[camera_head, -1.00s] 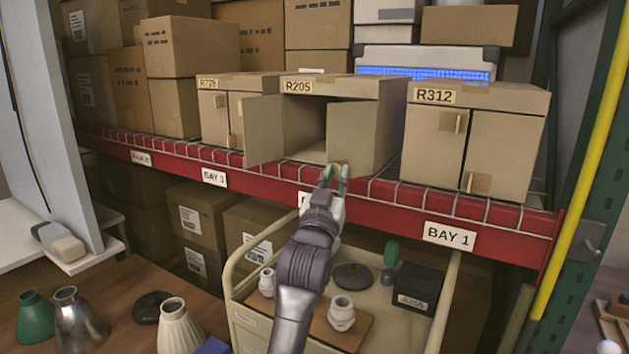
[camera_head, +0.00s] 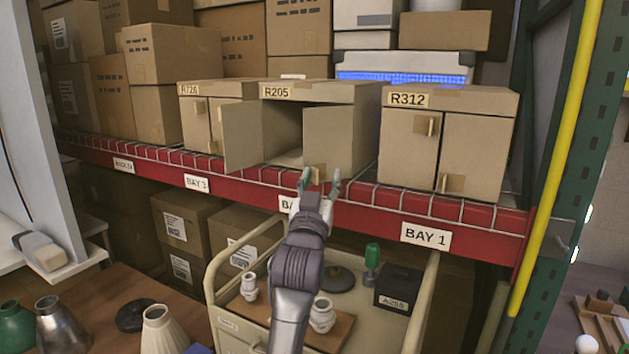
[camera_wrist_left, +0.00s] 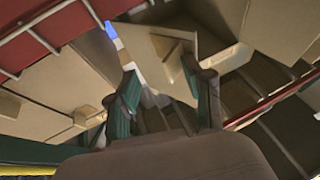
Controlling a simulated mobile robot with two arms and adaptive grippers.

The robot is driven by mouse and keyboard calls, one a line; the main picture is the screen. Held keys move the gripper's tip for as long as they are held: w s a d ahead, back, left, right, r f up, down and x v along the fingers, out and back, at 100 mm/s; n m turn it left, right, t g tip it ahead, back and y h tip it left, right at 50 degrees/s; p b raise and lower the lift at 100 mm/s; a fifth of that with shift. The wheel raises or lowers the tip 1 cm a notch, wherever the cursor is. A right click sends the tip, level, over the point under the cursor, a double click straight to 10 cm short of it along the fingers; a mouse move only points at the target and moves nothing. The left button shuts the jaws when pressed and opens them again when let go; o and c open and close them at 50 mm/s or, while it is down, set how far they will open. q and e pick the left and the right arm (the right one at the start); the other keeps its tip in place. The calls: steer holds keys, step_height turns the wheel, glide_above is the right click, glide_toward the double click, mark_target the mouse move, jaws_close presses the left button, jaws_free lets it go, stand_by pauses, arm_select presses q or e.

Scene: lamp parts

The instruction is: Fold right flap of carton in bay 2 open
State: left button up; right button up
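The carton R205 (camera_head: 277,92) stands on the red shelf, above a bay label partly hidden by my arm. Its left flap (camera_head: 242,137) is swung open and the dark inside shows. Its right flap (camera_head: 336,138) covers the right part of the front; I cannot tell its exact angle. A small tab (camera_head: 316,173) is at its lower left corner. My left gripper (camera_head: 321,180) is open and empty, its fingertips at the tab. The left wrist view shows the spread fingers (camera_wrist_left: 160,76) with a tabbed cardboard panel (camera_wrist_left: 176,52) just beyond them. My right gripper is not in view.
Closed carton R312 (camera_head: 447,140) stands close on the right, R726 (camera_head: 196,120) on the left. The red shelf beam (camera_head: 365,219) runs below the cartons. A cream cart (camera_head: 222,285) with several lamp parts stands beneath my arm.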

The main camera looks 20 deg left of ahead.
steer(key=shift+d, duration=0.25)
